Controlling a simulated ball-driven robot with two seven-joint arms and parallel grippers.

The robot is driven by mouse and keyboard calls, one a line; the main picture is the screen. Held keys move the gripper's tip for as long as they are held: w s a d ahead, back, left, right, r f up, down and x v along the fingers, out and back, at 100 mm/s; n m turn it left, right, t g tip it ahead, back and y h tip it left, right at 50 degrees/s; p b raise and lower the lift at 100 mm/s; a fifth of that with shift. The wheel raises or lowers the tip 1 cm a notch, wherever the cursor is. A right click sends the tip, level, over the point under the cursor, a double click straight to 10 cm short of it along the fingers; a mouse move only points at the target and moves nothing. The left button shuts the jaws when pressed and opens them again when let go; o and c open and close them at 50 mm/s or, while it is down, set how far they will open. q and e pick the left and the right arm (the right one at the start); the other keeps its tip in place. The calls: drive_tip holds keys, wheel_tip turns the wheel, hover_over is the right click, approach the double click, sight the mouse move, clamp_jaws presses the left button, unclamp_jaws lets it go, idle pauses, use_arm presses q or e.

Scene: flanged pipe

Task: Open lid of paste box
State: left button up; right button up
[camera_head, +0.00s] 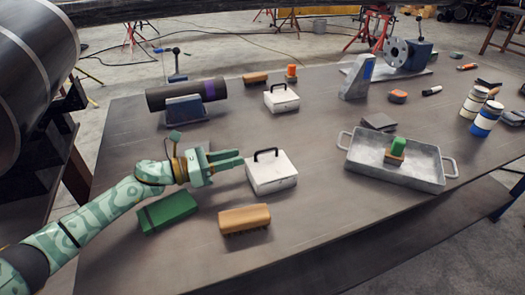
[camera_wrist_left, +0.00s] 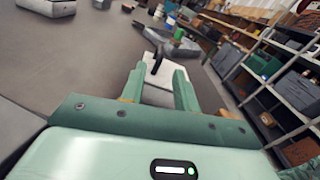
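A white box with a black handle on its shut lid (camera_head: 271,172) stands on the table in front of my left gripper (camera_head: 241,158). A second, similar white box with a black handle (camera_head: 281,98) stands farther back, also shut. My left gripper reaches in from the left, with its fingertips close to the near box's left side at about handle height. In the left wrist view, the two green fingers (camera_wrist_left: 159,72) are apart and nothing is gripped. The near box (camera_wrist_left: 161,92) and its dark handle (camera_wrist_left: 157,63) show beyond and between them. My right gripper is not in view.
A green block (camera_head: 168,212) lies below my left wrist, and a wooden brush (camera_head: 244,219) lies in front of the near box. A metal tray (camera_head: 360,168) holding a green-topped brush stands to the right. A dark pipe on a stand (camera_head: 185,110) is behind.

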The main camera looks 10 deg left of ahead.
sight(255, 153)
use_arm(q)
drive_tip(key=x, duration=0.8)
drive_tip(key=shift+w+d+b, duration=0.2)
drive_tip(key=shift+d+b, duration=0.05)
drive_tip(key=shift+b, duration=0.1)
clamp_jaws()
